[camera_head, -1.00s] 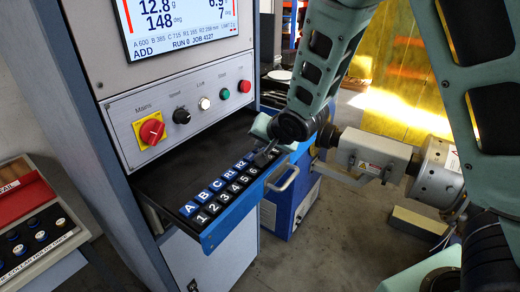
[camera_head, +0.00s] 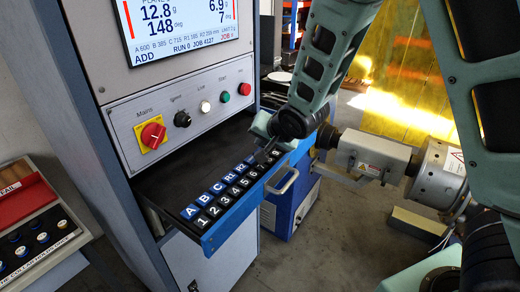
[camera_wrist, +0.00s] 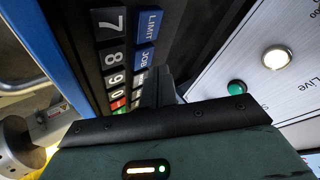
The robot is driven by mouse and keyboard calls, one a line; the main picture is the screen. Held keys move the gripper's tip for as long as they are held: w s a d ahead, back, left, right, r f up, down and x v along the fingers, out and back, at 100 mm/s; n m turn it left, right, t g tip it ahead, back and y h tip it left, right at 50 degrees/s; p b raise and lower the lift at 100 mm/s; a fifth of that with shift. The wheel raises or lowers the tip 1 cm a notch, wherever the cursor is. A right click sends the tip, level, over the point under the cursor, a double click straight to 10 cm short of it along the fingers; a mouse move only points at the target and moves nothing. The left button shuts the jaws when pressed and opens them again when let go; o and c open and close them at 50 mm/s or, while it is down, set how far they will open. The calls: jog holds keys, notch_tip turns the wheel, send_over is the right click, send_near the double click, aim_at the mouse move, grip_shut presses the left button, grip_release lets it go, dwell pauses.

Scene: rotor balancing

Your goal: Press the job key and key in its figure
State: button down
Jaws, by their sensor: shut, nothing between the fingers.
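The keypad drawer (camera_head: 170,187) sticks out of the cabinet, with blue lettered keys behind a row of black number keys. My gripper (camera_head: 266,156) is over its far right end, fingers shut and empty, pointing down. In the wrist view, the shut fingers (camera_wrist: 158,86) are beside the blue JOB key (camera_wrist: 145,57); whether they touch a key I cannot tell. The LIMIT key (camera_wrist: 141,22) and black keys 7 (camera_wrist: 109,25), 8 and 9 are clear there. Keys past JOB are partly hidden. The screen (camera_head: 185,28) reads "RUN 0 JOB 4127", with small red text at its lower right.
Above the drawer is a panel with a red mains switch (camera_head: 152,135), a black knob, and white, green and red buttons. A tray of collars (camera_head: 37,240) stands at the left. A grey machine spindle (camera_head: 372,153) is to the right of my gripper.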

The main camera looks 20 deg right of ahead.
jog(key=shift+r+p, duration=1.85)
jog(key=shift+r, duration=0.7)
jog(key=shift+f, duration=0.1)
dwell(0.7)
